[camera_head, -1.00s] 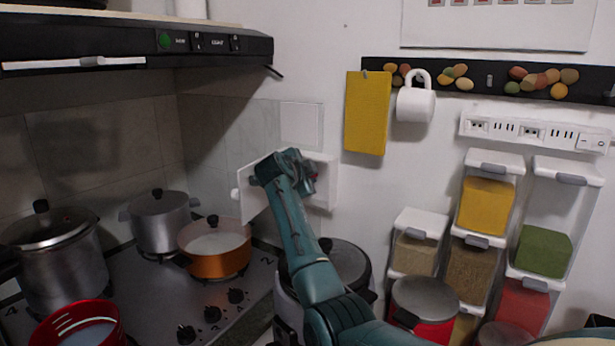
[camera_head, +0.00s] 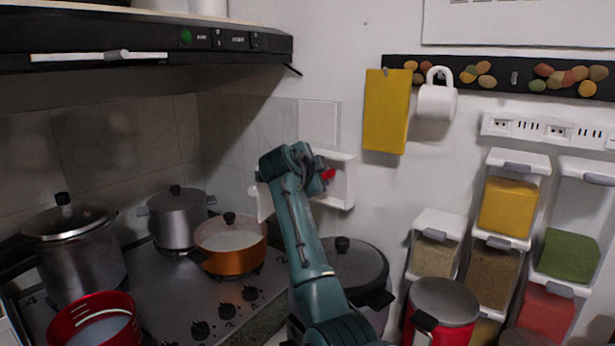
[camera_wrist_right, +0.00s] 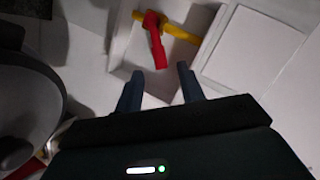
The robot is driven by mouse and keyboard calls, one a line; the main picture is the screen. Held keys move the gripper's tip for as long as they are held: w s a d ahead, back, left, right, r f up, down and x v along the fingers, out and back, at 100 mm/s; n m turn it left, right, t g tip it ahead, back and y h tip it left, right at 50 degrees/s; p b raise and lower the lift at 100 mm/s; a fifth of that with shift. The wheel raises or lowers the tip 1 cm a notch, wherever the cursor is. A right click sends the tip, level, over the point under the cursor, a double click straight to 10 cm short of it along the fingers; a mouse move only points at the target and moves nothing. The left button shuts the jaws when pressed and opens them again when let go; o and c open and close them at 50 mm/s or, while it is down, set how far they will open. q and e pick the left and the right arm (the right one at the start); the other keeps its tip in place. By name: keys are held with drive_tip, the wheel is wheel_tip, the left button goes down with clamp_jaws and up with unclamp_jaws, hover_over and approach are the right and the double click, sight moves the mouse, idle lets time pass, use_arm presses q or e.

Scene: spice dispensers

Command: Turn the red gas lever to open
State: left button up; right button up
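The red gas lever (camera_head: 328,175) shows beside my right arm, inside an open white wall box (camera_head: 343,188). In the right wrist view the red lever (camera_wrist_right: 155,42) sits on a yellow pipe (camera_wrist_right: 181,31) within the white box. My right gripper (camera_wrist_right: 159,84) is open, with its two fingers apart and nothing between them. The lever's lower end is just beyond the fingertips, with no clear contact. In the head view my right arm covers part of the box and its fingertips are hidden. The box door (camera_head: 264,203) stands open to the left. My left gripper is not in view.
A stove with an orange pot (camera_head: 232,258) and several metal pots stands left of the box. Spice dispensers (camera_head: 494,265) stand at right.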

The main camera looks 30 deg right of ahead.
use_arm(q)
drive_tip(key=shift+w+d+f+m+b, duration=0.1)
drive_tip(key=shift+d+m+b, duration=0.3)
drive_tip(key=shift+b, duration=0.4)
use_arm(e)
drive_tip(key=v, duration=0.8)
drive_tip(key=shift+s, duration=0.15)
